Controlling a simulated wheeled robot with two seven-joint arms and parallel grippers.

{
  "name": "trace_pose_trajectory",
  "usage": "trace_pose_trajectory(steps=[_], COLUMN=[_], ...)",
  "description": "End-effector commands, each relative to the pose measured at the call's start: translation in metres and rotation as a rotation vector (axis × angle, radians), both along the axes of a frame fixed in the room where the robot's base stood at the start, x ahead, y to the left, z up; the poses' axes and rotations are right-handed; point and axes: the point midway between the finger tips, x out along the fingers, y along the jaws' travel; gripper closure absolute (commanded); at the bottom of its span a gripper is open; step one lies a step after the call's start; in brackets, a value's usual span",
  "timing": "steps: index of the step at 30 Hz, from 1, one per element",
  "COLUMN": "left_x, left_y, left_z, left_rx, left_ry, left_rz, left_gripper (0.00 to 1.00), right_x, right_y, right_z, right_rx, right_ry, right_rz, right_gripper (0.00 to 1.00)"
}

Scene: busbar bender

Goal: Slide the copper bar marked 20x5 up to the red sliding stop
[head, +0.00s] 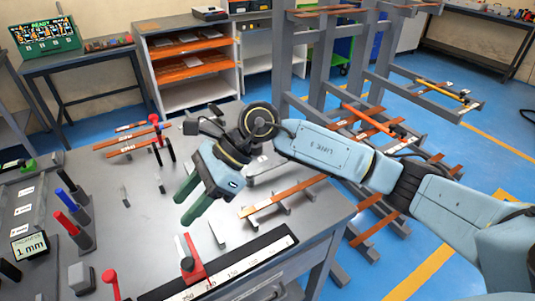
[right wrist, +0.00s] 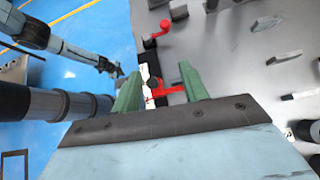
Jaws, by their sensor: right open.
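My right gripper (head: 186,208) is open and empty above the grey table, its green fingers pointing down and toward the front. The red sliding stop (head: 194,268) stands on the black scale strip at the table's front edge, beyond the fingertips. In the right wrist view the stop (right wrist: 160,91) shows between the open fingers (right wrist: 159,72), apart from them. A copper bar (head: 284,197) lies on grey supports at the table's right. Its marking is too small to read, so I cannot tell if it is the 20x5 bar. My left gripper may be the small dark shape (right wrist: 114,69).
Several copper bars (head: 135,143) lie at the table's back left. Red and blue handled levers (head: 75,225) and a 1 mm display (head: 29,246) stand at the left. A rack with bars (head: 375,125) stands beyond the table's right edge.

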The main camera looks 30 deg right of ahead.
Motion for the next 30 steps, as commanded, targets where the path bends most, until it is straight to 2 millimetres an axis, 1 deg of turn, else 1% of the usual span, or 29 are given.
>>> trace_pose_trajectory(steps=[1, 2, 3, 5, 6, 9, 12, 14, 16, 19, 23, 30], left_x=[0.000, 0.000, 0.001, 0.001, 0.001, 0.001, 0.001, 0.001, 0.001, 0.001, 0.001, 0.001], left_y=[0.000, 0.000, 0.000, 0.000, 0.000, 0.000, 0.000, 0.000, 0.000, 0.000, 0.000, 0.000], left_z=[0.000, 0.000, 0.000, 0.000, 0.000, 0.000, 0.000, 0.000, 0.000, 0.000, -0.001, -0.002], left_rx=[0.000, 0.000, 0.000, 0.000, 0.000, 0.000, 0.000, 0.000, 0.000, 0.000, 0.000, 0.000], left_ry=[-0.001, -0.001, -0.001, -0.001, -0.001, -0.001, -0.002, -0.002, -0.002, -0.002, -0.002, -0.002], left_rz=[0.000, 0.000, 0.000, 0.000, 0.000, 0.000, 0.000, 0.000, -0.001, -0.001, -0.001, -0.001], left_gripper=[1.00, 1.00, 1.00, 1.00, 1.00, 1.00, 1.00, 1.00, 1.00, 1.00, 1.00, 1.00], right_x=[0.013, 0.019, 0.027, 0.036, 0.042, 0.050, 0.054, 0.054, 0.054, 0.054, 0.053, 0.053], right_y=[-0.027, -0.043, -0.065, -0.097, -0.116, -0.154, -0.176, -0.183, -0.186, -0.185, -0.185, -0.184], right_z=[-0.008, -0.013, -0.017, -0.018, -0.017, -0.011, -0.006, -0.005, -0.009, -0.021, -0.045, -0.092], right_rx=[-0.152, -0.241, -0.354, -0.505, -0.592, -0.757, -0.851, -0.878, -0.892, -0.891, -0.888, -0.887], right_ry=[-0.049, -0.071, -0.093, -0.111, -0.117, -0.117, -0.109, -0.105, -0.101, -0.099, -0.098, -0.099], right_rz=[0.025, 0.039, 0.054, 0.069, 0.074, 0.079, 0.076, 0.077, 0.078, 0.078, 0.079, 0.079], right_gripper=[0.56, 0.56, 0.56, 0.56, 0.56, 0.56, 0.56, 0.56, 0.56, 0.56, 0.56, 0.56])
